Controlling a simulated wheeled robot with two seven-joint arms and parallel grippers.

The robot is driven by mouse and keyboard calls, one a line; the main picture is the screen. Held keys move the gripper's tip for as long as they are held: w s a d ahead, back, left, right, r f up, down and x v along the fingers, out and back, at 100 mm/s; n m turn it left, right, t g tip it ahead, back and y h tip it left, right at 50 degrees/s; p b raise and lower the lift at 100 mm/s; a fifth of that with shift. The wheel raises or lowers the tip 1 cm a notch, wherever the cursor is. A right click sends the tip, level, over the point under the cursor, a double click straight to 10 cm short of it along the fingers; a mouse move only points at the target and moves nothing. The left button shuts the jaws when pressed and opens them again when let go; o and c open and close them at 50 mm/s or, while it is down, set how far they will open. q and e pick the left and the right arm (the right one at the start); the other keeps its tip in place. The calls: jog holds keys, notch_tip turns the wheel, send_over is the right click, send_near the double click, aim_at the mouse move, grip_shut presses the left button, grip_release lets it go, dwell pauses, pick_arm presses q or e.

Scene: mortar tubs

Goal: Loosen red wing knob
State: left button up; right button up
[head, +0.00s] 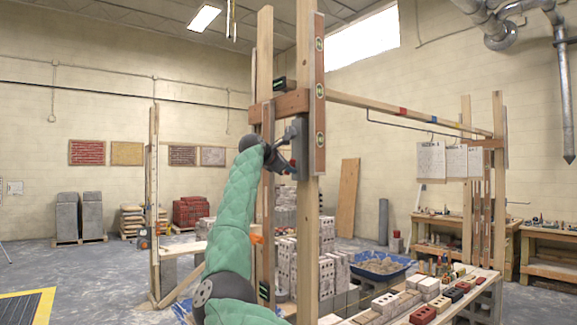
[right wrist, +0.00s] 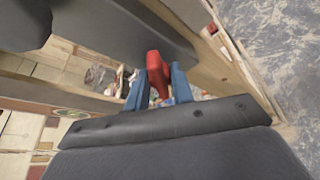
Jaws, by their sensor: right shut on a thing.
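The red wing knob (right wrist: 155,68) shows in the right wrist view, sticking out from under a dark grey block (right wrist: 120,28) by a wooden post. My right gripper (right wrist: 158,82) has its two blue fingers on either side of the knob, shut on it. In the head view, my green-sleeved right arm reaches up to the tall wooden post, and my right gripper (head: 285,166) is beside a grey bracket (head: 301,140) there. The knob is small and mostly hidden in the head view. My left gripper is out of view.
A spirit level (head: 319,95) is on the upright post (head: 309,225). A horizontal rail (head: 405,111) runs right from it, with paper sheets (head: 457,162) hanging. A blue tub (head: 382,266) and a bench of bricks (head: 423,314) stand lower right. Open floor lies at left.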

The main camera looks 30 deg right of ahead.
jog(key=n+g+p, duration=0.2)
jog(key=n+p, duration=0.1)
jog(key=n, duration=0.1)
jog(key=shift+w+r+g, duration=0.1)
jog(key=shift+g, duration=0.3)
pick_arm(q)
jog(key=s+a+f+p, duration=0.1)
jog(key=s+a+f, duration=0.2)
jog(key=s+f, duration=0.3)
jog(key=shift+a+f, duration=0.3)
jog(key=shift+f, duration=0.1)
pick_arm(e)
jog(key=shift+n+g, duration=0.4)
jog(key=shift+n, duration=0.2)
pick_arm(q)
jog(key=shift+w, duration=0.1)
pick_arm(e)
jog(key=o, duration=0.9)
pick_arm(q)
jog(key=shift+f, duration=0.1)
pick_arm(e)
jog(key=shift+o, duration=0.2)
jog(key=shift+a, duration=0.1)
